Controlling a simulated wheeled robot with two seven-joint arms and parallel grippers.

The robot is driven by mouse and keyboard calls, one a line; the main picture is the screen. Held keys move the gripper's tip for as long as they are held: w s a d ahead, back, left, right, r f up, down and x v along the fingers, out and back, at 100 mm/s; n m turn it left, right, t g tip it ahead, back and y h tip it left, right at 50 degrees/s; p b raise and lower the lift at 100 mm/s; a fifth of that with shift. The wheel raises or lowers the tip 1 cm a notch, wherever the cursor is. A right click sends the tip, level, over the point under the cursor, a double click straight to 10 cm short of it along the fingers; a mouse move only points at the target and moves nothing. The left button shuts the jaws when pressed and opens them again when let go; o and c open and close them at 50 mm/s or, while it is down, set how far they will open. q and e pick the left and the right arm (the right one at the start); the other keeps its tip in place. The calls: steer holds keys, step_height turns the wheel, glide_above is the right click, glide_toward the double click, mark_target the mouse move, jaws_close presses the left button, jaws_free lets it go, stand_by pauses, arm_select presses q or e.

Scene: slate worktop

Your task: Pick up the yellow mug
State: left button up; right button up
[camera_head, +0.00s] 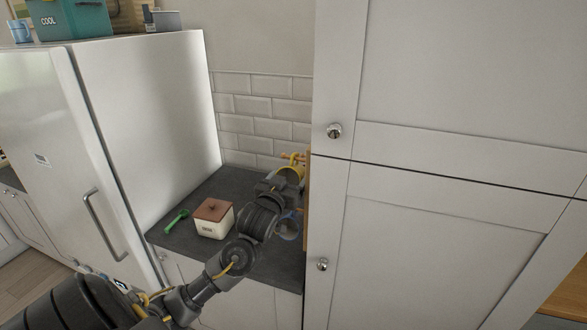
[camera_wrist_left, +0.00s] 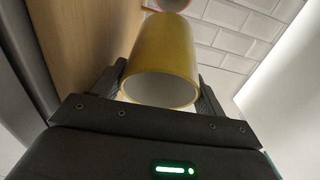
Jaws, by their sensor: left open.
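The yellow mug (camera_head: 291,173) is at the back right of the worktop, beside the tall cabinet, partly hidden by my left gripper. In the left wrist view the yellow mug (camera_wrist_left: 163,50) lies between the two fingers, with its pale round end facing my palm. My left gripper (camera_head: 281,182) is open, with one finger on each side of the mug; I cannot tell whether either finger touches it. It also shows in the left wrist view (camera_wrist_left: 162,84). My right gripper is not in view.
A wooden peg (camera_head: 291,156) shows beside the mug. A bluish object (camera_head: 289,229) is partly behind my arm. The fridge (camera_head: 150,110) and tall cabinet (camera_head: 420,220) flank the space.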

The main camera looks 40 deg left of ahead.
arm_select(q)
steer(key=shift+x, duration=0.85)
steer(key=shift+s, duration=0.1)
steer(key=shift+c, duration=0.5)
steer(key=c, duration=0.8)
